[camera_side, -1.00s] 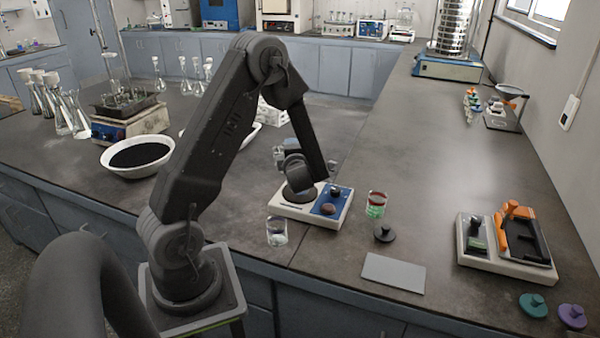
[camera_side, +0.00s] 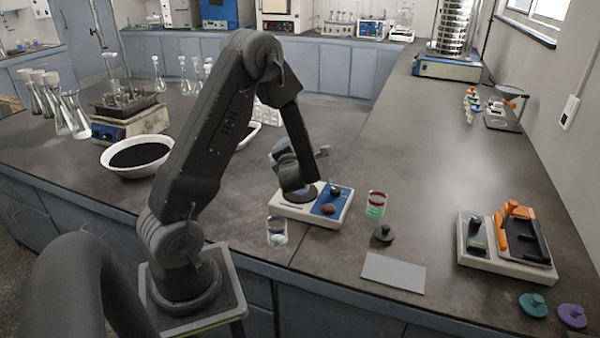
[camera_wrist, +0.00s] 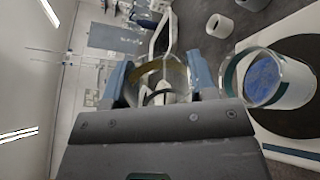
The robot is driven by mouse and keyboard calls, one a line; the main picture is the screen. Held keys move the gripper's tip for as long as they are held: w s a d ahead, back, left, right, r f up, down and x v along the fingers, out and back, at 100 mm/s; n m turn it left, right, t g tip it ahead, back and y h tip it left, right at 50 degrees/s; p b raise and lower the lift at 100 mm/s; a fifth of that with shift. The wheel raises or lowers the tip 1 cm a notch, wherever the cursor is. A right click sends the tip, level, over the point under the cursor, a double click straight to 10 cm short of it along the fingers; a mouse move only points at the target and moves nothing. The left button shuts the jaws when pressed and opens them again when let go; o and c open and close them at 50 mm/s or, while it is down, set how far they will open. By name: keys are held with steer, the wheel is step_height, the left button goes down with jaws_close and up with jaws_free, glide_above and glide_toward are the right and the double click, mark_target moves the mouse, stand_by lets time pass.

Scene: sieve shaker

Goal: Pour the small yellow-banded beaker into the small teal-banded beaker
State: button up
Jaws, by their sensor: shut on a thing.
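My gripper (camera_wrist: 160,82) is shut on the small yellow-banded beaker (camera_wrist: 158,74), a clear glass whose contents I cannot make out. The wrist view is rolled sideways, and the held beaker looks tipped well over from upright. The small teal-banded beaker (camera_wrist: 243,84) holds blue material (camera_wrist: 265,76). It stands upright by the dark round plate of a white device, to the right of the held beaker and apart from it in the picture. In the side view my arm hides both beakers, with my wrist above the device (camera_side: 288,211).
A clear beaker (camera_side: 277,236) with pale contents stands in front of the device. A red-banded beaker with green contents (camera_side: 376,207) and a dark lid (camera_side: 383,234) stand to its right. A grey mat (camera_side: 393,273) and a white bowl (camera_side: 138,166) lie on the bench.

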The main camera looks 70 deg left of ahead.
steer(key=shift+s+r+n, duration=0.1)
steer(key=shift+r+n, duration=0.3)
steer(key=shift+n, duration=0.3)
steer(key=shift+f+n+t, duration=0.3)
steer(key=shift+n, duration=0.4)
steer(key=shift+s+a+f+n, duration=0.2)
steer(key=shift+s+n, duration=0.15)
steer(key=shift+n, duration=0.35)
steer(key=shift+s+a+f+n, duration=0.15)
steer(key=shift+s+f+n, duration=0.05)
steer(key=shift+s+n, duration=0.4)
steer(key=shift+s+f+n, duration=0.25)
steer(key=shift+n, duration=0.15)
steer(key=s+a+f+n+t+y, duration=0.1)
steer(key=s+f+n, duration=0.2)
steer(key=f+n, duration=0.2)
steer(key=shift+s+f, duration=0.25)
steer(key=shift+s, duration=0.15)
steer(key=shift+a, duration=0.1)
